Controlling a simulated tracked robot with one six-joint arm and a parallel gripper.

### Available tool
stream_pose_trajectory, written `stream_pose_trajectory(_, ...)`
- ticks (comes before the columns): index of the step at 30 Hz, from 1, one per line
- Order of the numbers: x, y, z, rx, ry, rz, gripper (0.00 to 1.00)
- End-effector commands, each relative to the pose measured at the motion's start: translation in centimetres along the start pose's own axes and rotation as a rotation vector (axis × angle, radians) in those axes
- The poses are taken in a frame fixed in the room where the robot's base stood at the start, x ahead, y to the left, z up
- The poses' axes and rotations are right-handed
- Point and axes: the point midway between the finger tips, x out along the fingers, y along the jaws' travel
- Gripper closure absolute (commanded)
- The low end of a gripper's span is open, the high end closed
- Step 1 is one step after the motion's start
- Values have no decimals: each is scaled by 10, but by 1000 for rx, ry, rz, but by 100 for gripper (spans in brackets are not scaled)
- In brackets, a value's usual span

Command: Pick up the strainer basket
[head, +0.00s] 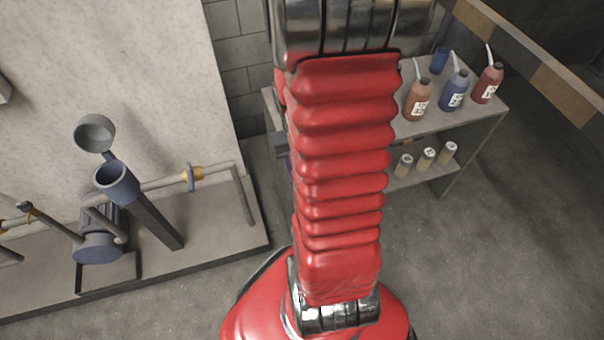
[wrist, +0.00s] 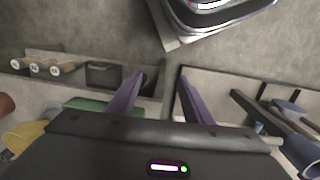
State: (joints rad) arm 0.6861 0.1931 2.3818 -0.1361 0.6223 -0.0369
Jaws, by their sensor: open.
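I cannot pick out the strainer basket with certainty in either view. In the head view a blue pipe housing (head: 117,182) has an open round mouth, and its grey round cap (head: 95,133) stands swung up behind it. I cannot tell what is inside the mouth. The housing's edge also shows at the lower right of the wrist view (wrist: 303,152). My gripper (wrist: 160,76) is open in the wrist view, its two purple fingers apart with only floor and bench edges seen between them. In the head view my red arm hides the middle, and the gripper is out of sight.
A grey shelf unit (head: 483,122) at the right holds several bottles (head: 453,91) on top and three small cans (head: 426,158) below. A pipe (head: 165,182) and a dark post (head: 155,218) stand on the low plinth (head: 205,240). A striped barrier (head: 540,80) crosses the upper right. Floor (head: 490,260) is clear at lower right.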

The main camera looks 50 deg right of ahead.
Motion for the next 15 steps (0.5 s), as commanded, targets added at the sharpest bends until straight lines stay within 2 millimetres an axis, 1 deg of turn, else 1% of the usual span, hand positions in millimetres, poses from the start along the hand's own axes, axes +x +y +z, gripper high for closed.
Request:
stream_pose_trajectory(1, 14, 8, 0, 13, -15, -2, 54)
stream_pose_trajectory(6, 56, 33, -4, 39, -31, -4, 54)
stream_pose_trajectory(11, 97, 55, -5, 58, -37, -12, 54)
stream_pose_trajectory(15, 134, 72, -2, 69, -36, -22, 54)
